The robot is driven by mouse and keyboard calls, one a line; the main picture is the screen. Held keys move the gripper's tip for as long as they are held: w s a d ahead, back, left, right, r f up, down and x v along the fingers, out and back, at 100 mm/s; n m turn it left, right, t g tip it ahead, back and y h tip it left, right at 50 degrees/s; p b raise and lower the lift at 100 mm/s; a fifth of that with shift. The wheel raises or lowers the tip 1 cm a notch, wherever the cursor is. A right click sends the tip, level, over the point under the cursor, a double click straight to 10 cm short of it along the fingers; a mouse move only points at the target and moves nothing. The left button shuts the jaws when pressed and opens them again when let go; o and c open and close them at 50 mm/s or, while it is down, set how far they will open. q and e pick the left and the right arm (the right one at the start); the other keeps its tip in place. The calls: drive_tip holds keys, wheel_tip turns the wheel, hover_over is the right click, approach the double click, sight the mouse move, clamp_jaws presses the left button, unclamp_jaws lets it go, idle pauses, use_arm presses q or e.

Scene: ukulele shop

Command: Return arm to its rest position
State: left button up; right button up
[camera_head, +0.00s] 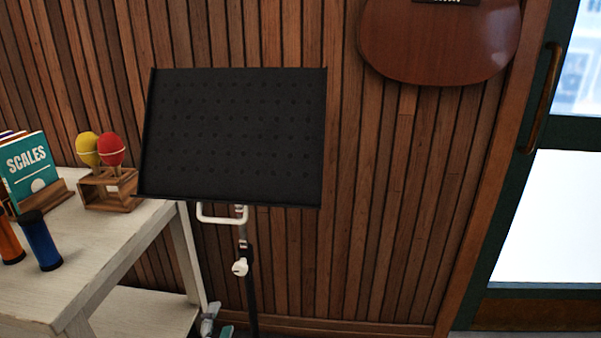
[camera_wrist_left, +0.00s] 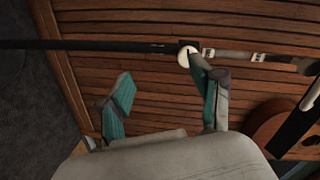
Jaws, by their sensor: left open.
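My left gripper (camera_wrist_left: 160,92) is open and empty in the left wrist view, its two teal-tipped fingers spread apart. In the head view only a small grey and teal part of the left gripper (camera_head: 211,322) shows at the bottom edge, beside the pole of the black music stand (camera_head: 235,135). In the wrist view the stand's pole (camera_wrist_left: 90,44) runs sideways beyond the fingers. One fingertip overlaps the stand's white knob (camera_wrist_left: 186,54); I cannot tell whether they touch. The knob also shows in the head view (camera_head: 240,267). My right gripper is in neither view.
A white table (camera_head: 120,240) at left carries a wooden holder (camera_head: 108,190) with yellow and red maracas, a teal SCALES book (camera_head: 28,168), and orange and blue cylinders. A brown ukulele body (camera_head: 440,40) hangs on the slatted wall. A glass door stands at right.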

use_arm(q)
drive_tip(key=s+f+n+g+p, duration=0.5)
drive_tip(key=s+f+n+g, duration=0.15)
drive_tip(key=s+f, duration=0.9)
drive_tip(key=s+f+n+g+p, duration=0.4)
drive_tip(key=s+f+n+g, duration=0.3)
drive_tip(key=s+f, duration=0.85)
drive_tip(key=s+a+m+g+p, duration=0.1)
drive_tip(key=s+g+p, duration=0.1)
drive_tip(key=s+p, duration=0.7)
drive_tip(key=s, duration=0.7)
drive_tip(key=shift+s+a+m, duration=0.15)
drive_tip(key=shift+a+m, duration=0.2)
drive_tip(key=shift+a, duration=0.05)
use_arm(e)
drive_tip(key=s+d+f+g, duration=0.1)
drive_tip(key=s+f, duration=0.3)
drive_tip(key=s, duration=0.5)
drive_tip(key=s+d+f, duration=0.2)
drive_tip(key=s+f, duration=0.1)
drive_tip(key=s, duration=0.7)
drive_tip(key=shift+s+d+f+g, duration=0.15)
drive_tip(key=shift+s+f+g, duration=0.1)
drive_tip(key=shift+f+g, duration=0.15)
